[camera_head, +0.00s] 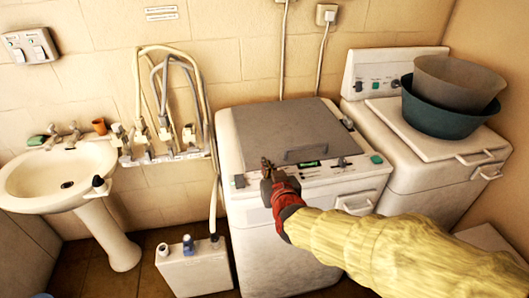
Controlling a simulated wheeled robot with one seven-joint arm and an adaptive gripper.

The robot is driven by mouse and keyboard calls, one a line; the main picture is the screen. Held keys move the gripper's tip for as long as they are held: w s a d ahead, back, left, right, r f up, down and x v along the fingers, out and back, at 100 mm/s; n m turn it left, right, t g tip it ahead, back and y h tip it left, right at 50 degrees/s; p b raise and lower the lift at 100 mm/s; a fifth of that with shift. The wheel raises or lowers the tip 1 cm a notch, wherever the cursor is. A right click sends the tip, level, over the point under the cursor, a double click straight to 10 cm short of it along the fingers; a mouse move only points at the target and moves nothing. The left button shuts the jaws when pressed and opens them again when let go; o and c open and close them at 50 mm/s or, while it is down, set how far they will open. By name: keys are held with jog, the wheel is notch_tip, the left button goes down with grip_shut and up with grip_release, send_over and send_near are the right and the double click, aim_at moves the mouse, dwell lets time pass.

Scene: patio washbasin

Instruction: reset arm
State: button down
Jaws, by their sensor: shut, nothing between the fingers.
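My gripper (267,165) is at the end of my arm, which reaches in from the lower right in a yellow sleeve with a red cuff. The gripper is dark, shut and empty. In the picture it lies over the front control panel of the middle washing machine (270,128). I cannot tell whether it touches the panel or is in front of it. The machine's grey lid is down, with a dark handle (305,153) just right of the gripper.
A white washbasin (55,175) stands at the left on a pedestal. Hoses (190,85) hang on a wall rack. A white container (195,270) stands on the floor. A second machine (432,170) at the right bears stacked basins (450,118). Free space lies above the grey lid.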

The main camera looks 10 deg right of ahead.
jog(key=s+a+f+g+y, duration=0.25)
jog(key=s+f+g, duration=0.45)
jog(key=s+f, duration=0.5)
jog(key=s+d+r+g+h, duration=0.1)
jog(key=s+d+r, duration=0.2)
jog(key=s+r, duration=0.4)
jog(key=s+d+r+g+h, duration=0.1)
jog(key=s+d+r, duration=0.3)
jog(key=s+r, duration=0.3)
jog(key=shift+s+r, duration=0.3)
jog(key=shift+s, duration=0.55)
jog(key=c, duration=2.6)
grip_release()
jog(key=shift+d+h, duration=0.1)
jog(key=shift+h, duration=0.15)
